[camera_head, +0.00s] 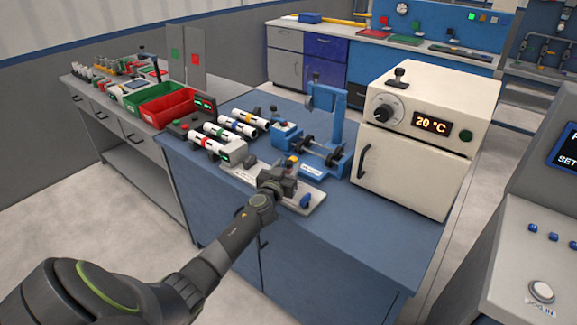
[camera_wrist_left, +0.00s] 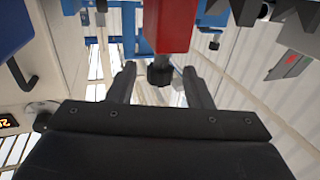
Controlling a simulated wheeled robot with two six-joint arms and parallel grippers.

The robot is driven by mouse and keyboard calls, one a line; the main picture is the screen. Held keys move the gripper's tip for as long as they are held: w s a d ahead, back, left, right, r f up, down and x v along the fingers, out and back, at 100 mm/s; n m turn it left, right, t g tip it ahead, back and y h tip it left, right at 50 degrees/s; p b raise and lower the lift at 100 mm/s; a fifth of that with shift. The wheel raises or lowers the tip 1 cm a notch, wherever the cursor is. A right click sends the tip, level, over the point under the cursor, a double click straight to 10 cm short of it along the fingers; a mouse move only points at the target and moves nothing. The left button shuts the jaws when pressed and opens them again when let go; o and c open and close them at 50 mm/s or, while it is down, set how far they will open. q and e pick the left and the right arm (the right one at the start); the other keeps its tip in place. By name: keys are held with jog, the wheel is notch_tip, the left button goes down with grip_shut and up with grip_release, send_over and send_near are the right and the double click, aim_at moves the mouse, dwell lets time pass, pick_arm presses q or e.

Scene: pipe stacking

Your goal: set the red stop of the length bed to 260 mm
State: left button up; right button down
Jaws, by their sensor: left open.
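The length bed (camera_head: 316,197) is a long pale plate near the front edge of the blue workbench, partly hidden by my left gripper. My left gripper (camera_head: 277,181) is above the middle of the bed in the head view. In the left wrist view, my left gripper (camera_wrist_left: 159,72) is open, with one dark finger on each side. The red stop (camera_wrist_left: 172,25) is a red block with a black knob (camera_wrist_left: 160,75) at its end, and the knob appears in the gap between the fingers. Contact cannot be told. The stop is hidden in the head view, and no scale reading is legible.
A white oven (camera_head: 415,165) showing 20 °C stands at the right. A blue press-like stand (camera_head: 325,125) is behind the bed. Several white pipes with coloured bands (camera_head: 235,128) and red (camera_head: 180,108) and green bins (camera_head: 148,92) lie to the left. The bench front right is clear.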

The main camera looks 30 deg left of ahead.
pick_arm(q)
jog(key=shift+x, duration=0.8)
grip_shut()
